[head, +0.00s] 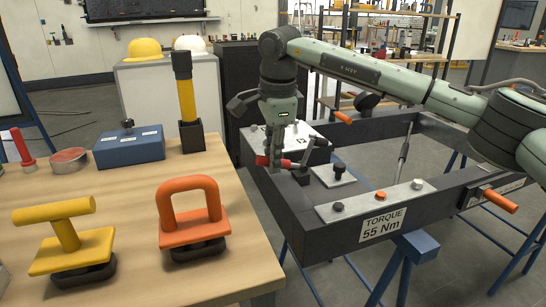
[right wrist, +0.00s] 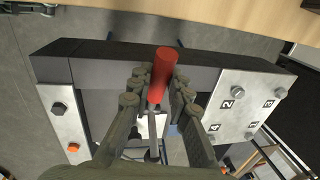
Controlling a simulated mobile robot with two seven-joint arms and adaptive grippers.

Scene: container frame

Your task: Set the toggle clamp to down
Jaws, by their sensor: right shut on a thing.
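The toggle clamp's red handle (head: 263,160) shows at the near left part of the dark frame (head: 262,190), beside the clamp's dark metal parts (head: 302,174). In the head view the handle looks roughly level and sticks out to the left. My right gripper (head: 275,158) reaches down from above and is shut on it. In the right wrist view the red handle (right wrist: 164,72) lies between the two fingers (right wrist: 157,92), with a metal bar running back from it. The fingers partly hide the clamp's base. My left gripper is not in view.
The wooden table (head: 120,205) carries an orange-handled tool (head: 195,215), a yellow-handled tool (head: 70,240), a blue box (head: 129,147) and a yellow-and-black upright tool (head: 186,100). The frame bears bolted plates, a torque label (head: 382,226) and orange handles (head: 500,201).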

